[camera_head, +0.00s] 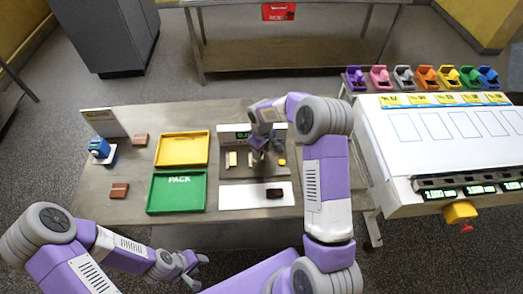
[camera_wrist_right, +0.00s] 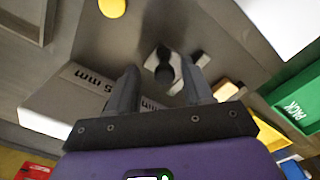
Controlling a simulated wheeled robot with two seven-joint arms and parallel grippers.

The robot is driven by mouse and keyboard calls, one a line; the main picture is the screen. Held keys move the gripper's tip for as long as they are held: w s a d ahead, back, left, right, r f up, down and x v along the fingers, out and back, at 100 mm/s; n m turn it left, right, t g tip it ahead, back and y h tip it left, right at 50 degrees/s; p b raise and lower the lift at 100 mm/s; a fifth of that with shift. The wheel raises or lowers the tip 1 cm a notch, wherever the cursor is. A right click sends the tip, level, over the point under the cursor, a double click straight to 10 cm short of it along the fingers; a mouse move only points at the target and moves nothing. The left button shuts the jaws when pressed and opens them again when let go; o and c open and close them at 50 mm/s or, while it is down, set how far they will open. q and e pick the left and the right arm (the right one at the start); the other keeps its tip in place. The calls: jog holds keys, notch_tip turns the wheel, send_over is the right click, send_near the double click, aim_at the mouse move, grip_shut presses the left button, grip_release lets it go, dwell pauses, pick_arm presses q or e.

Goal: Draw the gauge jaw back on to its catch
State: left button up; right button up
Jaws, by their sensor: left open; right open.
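The gauge (camera_head: 243,135) stands on the table with a green-lit display at its back. Small cream blocks (camera_head: 233,159) show on its bed, and a yellow button (camera_head: 282,162) lies to their right. My right gripper (camera_head: 264,152) is over the gauge and partly hides it. In the right wrist view its two fingers are apart, with a dark round knob (camera_wrist_right: 165,74) on a grey metal piece seen between and beyond the tips; contact cannot be told. The catch is not clear to see. My left gripper (camera_head: 197,264) is open and empty, low in front of the table.
A green PACK tray (camera_head: 178,205) and yellow tray (camera_head: 182,135) lie left of the gauge. A dark brown bar (camera_head: 274,193) lies on a white mat (camera_head: 232,198) in front. Brown pieces (camera_head: 119,190) lie further left. A white machine (camera_head: 380,150) stands right.

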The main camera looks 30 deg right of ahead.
notch_tip(320, 180, up, 8)
jog(key=shift+f, duration=0.2)
dwell(0.3)
dwell(0.4)
